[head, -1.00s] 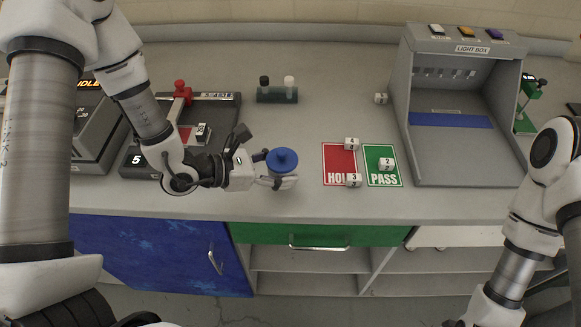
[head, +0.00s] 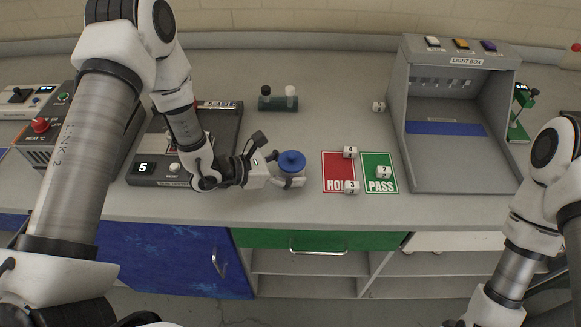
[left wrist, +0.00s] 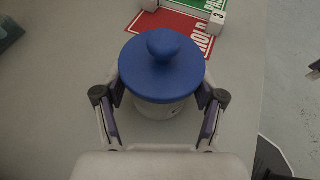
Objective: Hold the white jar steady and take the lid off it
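The white jar (left wrist: 160,109) stands upright on the grey counter and wears a wide blue lid (left wrist: 162,65) with a round knob. In the head view the blue lid (head: 291,162) shows left of the red HOLD card, hiding much of the jar. My left gripper (head: 288,178) is low at the jar, with one finger in front of it. In the left wrist view its fingers (left wrist: 160,100) flank the jar with visible gaps; the lid partly hides their tips. The lid sits on the jar. My right gripper is out of view below the bottom edge.
The red HOLD card (head: 336,168) and green PASS card (head: 380,184), with white numbered cubes, lie right of the jar. The light box (head: 447,160) stands farther right. A dark device (head: 155,170) is under my left arm. A green drawer (head: 270,239) is below the counter edge.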

